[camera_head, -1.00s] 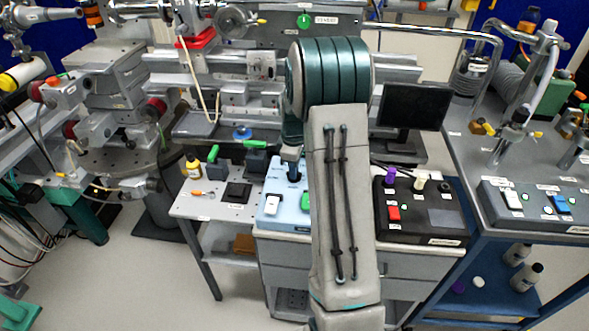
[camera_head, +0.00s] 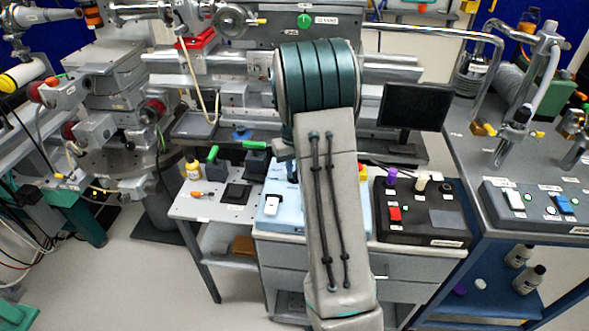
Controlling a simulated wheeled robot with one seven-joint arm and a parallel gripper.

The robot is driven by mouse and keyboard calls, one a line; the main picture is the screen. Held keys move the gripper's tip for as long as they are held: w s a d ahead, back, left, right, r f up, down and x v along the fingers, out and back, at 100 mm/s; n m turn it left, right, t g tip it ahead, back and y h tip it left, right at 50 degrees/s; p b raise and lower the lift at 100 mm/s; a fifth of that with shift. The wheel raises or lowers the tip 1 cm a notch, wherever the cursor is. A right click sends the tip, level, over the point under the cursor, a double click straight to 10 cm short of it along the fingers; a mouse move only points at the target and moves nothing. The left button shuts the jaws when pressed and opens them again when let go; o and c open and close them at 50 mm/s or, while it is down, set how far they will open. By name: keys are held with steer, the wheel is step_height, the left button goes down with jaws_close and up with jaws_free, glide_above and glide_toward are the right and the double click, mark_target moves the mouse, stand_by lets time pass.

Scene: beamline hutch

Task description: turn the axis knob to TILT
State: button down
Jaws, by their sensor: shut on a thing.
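The light blue control box (camera_head: 281,208) stands on the bench left of my forearm, with a white rocker switch (camera_head: 271,205) on its face. My gripper (camera_head: 291,172) shows only as a small dark piece over the back of this box, just left of my arm. It is pointing down and is shut on what appears to be the box's axis knob. The knob and the fingertips are mostly hidden by my arm and too small to make out. I cannot read the position labels or see where the knob points.
Right of my arm is a black control box (camera_head: 420,228) with a purple knob (camera_head: 391,178), a cream knob and a red switch. A dark monitor (camera_head: 414,106) stands behind it. My arm covers the space between the boxes.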

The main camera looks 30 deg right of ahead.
steer(key=m, duration=0.4)
steer(key=shift+m, duration=0.4)
steer(key=shift+m+p, duration=0.35)
steer(key=shift+m, duration=1.85)
steer(key=c, duration=1.4)
jaws_free()
steer(key=shift+c, duration=0.2)
step_height(320, 180, up, 14)
steer(key=shift+f, duration=0.1)
